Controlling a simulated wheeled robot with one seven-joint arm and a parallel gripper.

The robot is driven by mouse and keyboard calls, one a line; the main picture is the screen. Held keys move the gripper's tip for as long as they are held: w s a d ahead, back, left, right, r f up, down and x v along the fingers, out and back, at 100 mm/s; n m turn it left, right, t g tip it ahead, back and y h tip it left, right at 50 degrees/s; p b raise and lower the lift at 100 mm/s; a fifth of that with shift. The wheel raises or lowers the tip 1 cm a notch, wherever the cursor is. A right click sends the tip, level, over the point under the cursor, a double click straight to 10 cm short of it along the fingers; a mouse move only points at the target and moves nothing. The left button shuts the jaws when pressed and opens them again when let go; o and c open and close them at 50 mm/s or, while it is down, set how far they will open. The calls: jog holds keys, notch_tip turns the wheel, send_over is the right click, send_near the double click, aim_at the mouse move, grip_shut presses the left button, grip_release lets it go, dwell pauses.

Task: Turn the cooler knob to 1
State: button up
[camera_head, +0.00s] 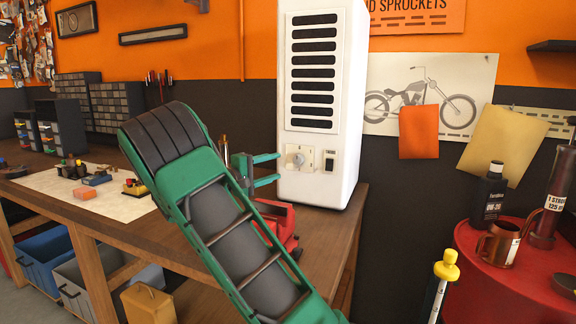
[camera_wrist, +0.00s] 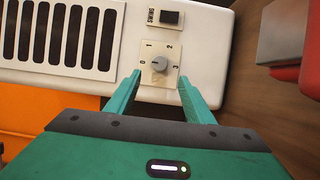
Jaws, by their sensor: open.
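The white cooler (camera_head: 351,110) stands on the workbench, with its knob (camera_head: 293,160) low on its front. In the wrist view the grey knob (camera_wrist: 159,64) sits on a pale square dial plate (camera_wrist: 160,80) marked 0, 1, 2 and 3, with 0 at left and 1 at upper left. The knob's pointer looks turned toward the left, near 0, but it is too small to be sure. My green gripper (camera_head: 281,167) is open and empty in front of the knob. In the wrist view the fingertips (camera_wrist: 159,76) are on either side of the knob, apart from it.
A black SWING switch (camera_wrist: 169,17) is beside the dial on the cooler's panel. A red vise-like object (camera_head: 284,225) stands on the workbench (camera_head: 335,235) below my gripper. A red drum (camera_head: 500,270) with bottles and a copper mug (camera_head: 497,243) stands at right.

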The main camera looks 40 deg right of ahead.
aim_at(296, 160)
jog(key=d, duration=0.9)
jog(key=shift+d, duration=0.35)
